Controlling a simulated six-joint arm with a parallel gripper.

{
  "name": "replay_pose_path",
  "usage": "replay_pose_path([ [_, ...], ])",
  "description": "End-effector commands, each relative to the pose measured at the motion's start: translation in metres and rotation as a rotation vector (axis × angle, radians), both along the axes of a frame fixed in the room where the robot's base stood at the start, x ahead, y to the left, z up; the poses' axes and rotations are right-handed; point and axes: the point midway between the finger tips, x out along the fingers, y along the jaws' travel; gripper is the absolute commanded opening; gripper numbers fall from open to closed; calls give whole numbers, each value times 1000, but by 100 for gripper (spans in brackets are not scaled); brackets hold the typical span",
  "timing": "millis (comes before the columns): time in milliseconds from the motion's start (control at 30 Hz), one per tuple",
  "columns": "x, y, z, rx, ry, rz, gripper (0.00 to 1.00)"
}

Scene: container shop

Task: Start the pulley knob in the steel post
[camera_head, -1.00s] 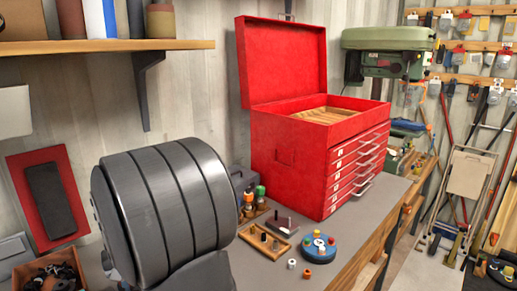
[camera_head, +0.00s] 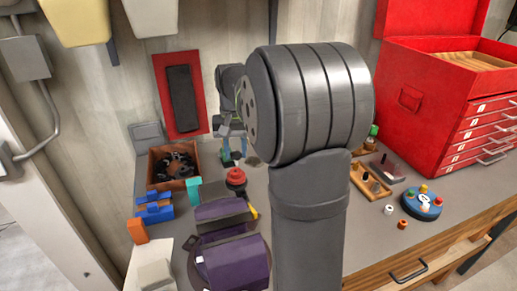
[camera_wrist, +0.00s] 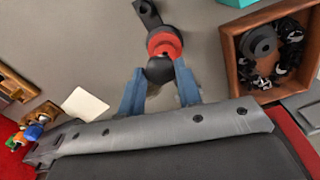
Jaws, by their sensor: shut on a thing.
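My gripper (camera_head: 235,156) is low over the bench, behind a red round piece, partly beside my arm link. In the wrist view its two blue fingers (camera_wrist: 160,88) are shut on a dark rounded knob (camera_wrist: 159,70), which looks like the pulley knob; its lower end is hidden. Just beyond it is the red stepped round piece (camera_wrist: 165,42), which also shows in the head view (camera_head: 235,177). I cannot tell whether the knob touches it. A small block with upright pins (camera_head: 387,169) stands right of my arm; I cannot tell whether one is the steel post.
A wooden box of dark parts (camera_head: 174,165) stands left of my gripper. Purple pieces (camera_head: 234,262) and blue blocks (camera_head: 153,208) lie in front. A wooden peg tray (camera_head: 369,184), a blue round holder (camera_head: 423,205) and the red tool chest (camera_head: 440,105) are to the right.

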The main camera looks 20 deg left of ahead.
Motion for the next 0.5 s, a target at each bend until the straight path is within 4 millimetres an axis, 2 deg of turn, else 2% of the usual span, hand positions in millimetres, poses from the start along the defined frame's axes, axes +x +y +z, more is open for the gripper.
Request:
replay_pose_path([
  [100,9,10,8,0,0,0,10],
  [233,12,13,9,-1,2,0,10],
  [500,12,13,-8,-2,3,0,10],
])
